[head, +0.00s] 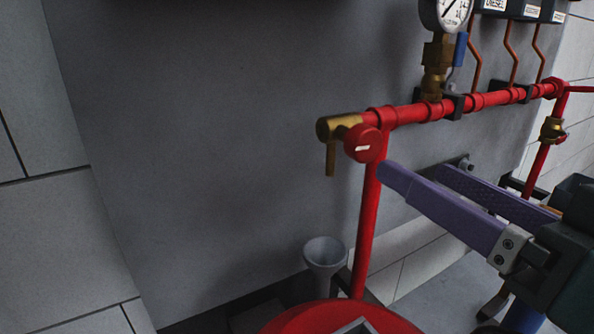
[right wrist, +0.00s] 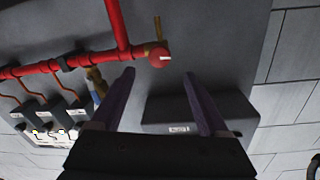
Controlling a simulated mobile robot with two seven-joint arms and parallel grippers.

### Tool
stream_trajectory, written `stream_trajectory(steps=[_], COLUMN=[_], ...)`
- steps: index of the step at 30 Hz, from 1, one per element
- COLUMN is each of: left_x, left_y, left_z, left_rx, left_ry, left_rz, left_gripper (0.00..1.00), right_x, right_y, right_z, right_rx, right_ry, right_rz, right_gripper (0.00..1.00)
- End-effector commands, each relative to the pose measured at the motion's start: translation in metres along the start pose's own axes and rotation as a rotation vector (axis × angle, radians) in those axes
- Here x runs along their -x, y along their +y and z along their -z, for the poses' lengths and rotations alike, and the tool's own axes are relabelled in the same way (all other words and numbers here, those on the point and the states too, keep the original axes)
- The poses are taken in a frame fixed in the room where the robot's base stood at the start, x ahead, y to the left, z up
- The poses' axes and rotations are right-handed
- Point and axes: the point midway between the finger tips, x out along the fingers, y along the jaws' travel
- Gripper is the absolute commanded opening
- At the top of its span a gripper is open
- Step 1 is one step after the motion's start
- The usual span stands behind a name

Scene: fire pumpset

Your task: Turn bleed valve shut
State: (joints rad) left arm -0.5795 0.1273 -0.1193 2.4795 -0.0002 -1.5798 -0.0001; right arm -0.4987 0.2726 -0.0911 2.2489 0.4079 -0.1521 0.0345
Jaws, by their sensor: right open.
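The bleed valve is at the left end of the red pipe. It has a brass body (head: 340,124) with a short brass spout pointing down and a round red knob (head: 363,145) with a white mark on its face. In the right wrist view the red knob (right wrist: 159,59) lies just beyond and between my fingertips. My right gripper (head: 416,175) has purple fingers spread open and empty, below and to the right of the knob and apart from it. It also shows in the right wrist view (right wrist: 160,76). My left gripper is not in view.
A red vertical pipe (head: 367,225) runs down beside my fingers. A grey funnel (head: 324,252) stands below the spout. A pressure gauge (head: 445,12) and a blue-handled valve (head: 460,49) sit above the horizontal pipe. The grey wall to the left is bare.

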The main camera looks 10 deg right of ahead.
Motion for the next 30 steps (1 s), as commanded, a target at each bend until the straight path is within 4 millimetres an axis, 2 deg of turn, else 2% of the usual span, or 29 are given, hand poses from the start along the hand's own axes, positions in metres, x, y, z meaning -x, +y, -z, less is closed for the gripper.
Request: stream_trajectory(steps=[5,18,24,30], left_x=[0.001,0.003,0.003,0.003], left_y=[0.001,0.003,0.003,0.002], left_z=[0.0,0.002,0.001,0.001], left_rx=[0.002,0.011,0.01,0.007], left_ry=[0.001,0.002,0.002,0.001], left_rz=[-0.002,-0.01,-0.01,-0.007], left_gripper=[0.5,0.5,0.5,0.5], right_x=[-0.012,-0.084,-0.098,-0.099], right_y=[0.001,0.0,0.0,0.0], right_z=[0.002,0.002,0.001,0.001], right_rx=[-0.002,-0.001,-0.002,-0.001], right_ry=[0.011,0.008,0.006,0.005], right_rz=[0.0,0.0,0.0,0.0], right_gripper=[0.78,0.78,0.78,0.78])
